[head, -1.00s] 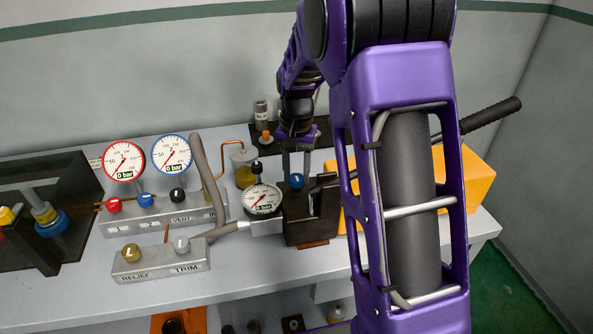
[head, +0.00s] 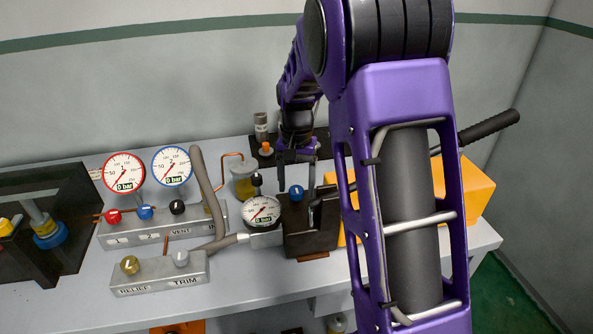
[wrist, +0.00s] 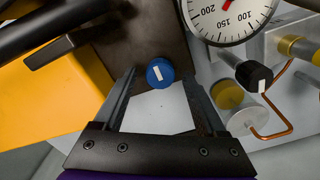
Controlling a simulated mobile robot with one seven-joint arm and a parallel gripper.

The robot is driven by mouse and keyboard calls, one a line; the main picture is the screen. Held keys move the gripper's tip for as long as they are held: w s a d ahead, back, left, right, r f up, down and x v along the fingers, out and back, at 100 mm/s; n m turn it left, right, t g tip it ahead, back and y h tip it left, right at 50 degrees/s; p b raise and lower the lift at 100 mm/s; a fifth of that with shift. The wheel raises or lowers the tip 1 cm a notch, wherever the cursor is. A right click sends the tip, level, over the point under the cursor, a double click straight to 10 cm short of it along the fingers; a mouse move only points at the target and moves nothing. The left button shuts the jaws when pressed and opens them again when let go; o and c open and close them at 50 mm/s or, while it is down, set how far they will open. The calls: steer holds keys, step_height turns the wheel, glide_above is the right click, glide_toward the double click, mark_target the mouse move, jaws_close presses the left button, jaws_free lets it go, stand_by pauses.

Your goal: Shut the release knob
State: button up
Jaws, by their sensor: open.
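A blue round knob with a white bar mark (head: 296,193) sits on top of the dark hand-pump block (head: 310,238). No label shows on it, so I cannot confirm it is the release knob. It also shows in the wrist view (wrist: 160,73), with its white mark slightly tilted from the finger direction. My gripper (head: 296,178) is open above and behind the block. In the wrist view, the fingertips (wrist: 160,80) stand on either side of the blue knob, with gaps on both sides. Whether they are down at the knob's height is unclear.
A black knob (wrist: 254,76) and a round gauge (head: 261,211) stand close left of the block. A yellow-orange box (head: 477,190) and a long black-gripped lever (head: 489,132) are to the right. A manifold with red, blue and black knobs (head: 165,226) lies left.

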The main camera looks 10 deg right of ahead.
mark_target(297, 188)
step_height(297, 188, up, 17)
steer(key=p, duration=0.1)
steer(key=shift+r, duration=0.15)
stand_by(0.4)
